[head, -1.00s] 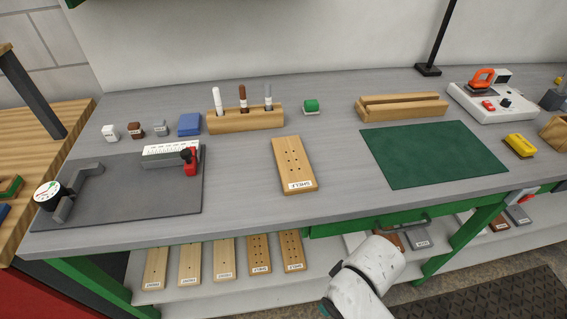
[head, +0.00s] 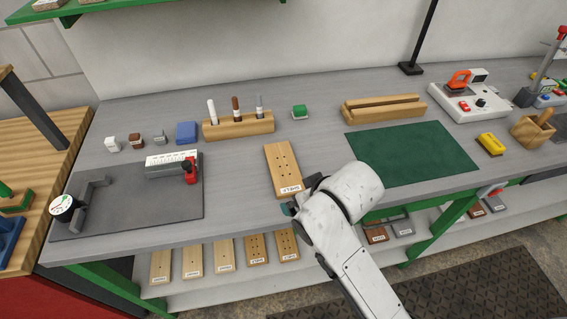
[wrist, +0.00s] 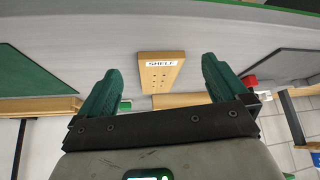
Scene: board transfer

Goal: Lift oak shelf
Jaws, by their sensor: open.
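The oak shelf (head: 282,168) is a light wooden board with several dark holes and a SHELF label at its near end. It lies flat on the grey bench, left of the green mat. In the wrist view the shelf (wrist: 160,76) shows beyond and between the two green fingers. My gripper (wrist: 158,85) is open and empty, with its fingers apart and not touching the shelf. In the head view my gripper (head: 290,208) is at the near end of the shelf by the bench's front edge, mostly hidden by my white wrist.
The green mat (head: 412,153) lies to the right. A grooved wooden block (head: 383,107) and a pen holder (head: 238,125) stand behind. A grey measuring plate (head: 130,200) is at left. Several similar boards (head: 224,258) lie on the lower shelf. Bench around the shelf is clear.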

